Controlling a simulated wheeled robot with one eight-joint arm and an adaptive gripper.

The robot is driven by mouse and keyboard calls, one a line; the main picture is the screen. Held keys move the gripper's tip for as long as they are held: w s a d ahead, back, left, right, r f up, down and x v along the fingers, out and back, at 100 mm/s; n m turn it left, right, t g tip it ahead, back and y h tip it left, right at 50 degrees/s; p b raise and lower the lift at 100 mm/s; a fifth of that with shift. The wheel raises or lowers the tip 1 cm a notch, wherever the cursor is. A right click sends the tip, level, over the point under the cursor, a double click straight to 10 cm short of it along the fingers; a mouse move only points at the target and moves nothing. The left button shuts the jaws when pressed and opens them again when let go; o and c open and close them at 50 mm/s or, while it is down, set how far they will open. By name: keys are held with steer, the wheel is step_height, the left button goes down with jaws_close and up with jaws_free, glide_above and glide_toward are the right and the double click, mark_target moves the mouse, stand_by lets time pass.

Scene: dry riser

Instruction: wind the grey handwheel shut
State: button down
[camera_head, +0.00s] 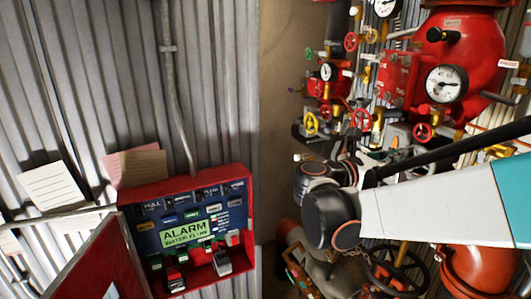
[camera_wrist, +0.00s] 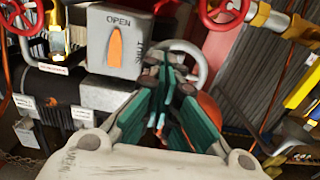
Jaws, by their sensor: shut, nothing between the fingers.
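In the wrist view a pale grey handwheel (camera_wrist: 203,66) shows as a curved rim just beyond my fingertips, beside a grey box (camera_wrist: 97,45). The box is marked OPEN and SHUT, and its orange pointer (camera_wrist: 115,47) stands upright toward OPEN. My gripper (camera_wrist: 172,72) has teal finger pads. The fingers are shut with nothing between them, and they overlap the wheel in the picture. I cannot tell whether they touch it. The fingers hide the wheel's lower part and hub. I cannot make out the grey wheel or my fingers in the head view.
Red handwheels (camera_wrist: 222,12) and pipes crowd around the box. In the head view, a red vessel (camera_head: 470,50), gauges (camera_head: 443,84) and small valves fill the right. A dark handwheel (camera_head: 397,270) sits below my arm. An open red alarm box (camera_head: 200,232) hangs on the corrugated wall.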

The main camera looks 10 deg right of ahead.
step_height(320, 180, down, 5)
steer(key=s+b, duration=0.2)
steer(key=b, duration=0.1)
steer(key=s+d+r+p, duration=0.3)
steer(key=shift+s+r, duration=0.25)
steer(key=shift+r, duration=0.05)
stand_by(0.3)
steer(key=shift+x, duration=0.75)
stand_by(0.4)
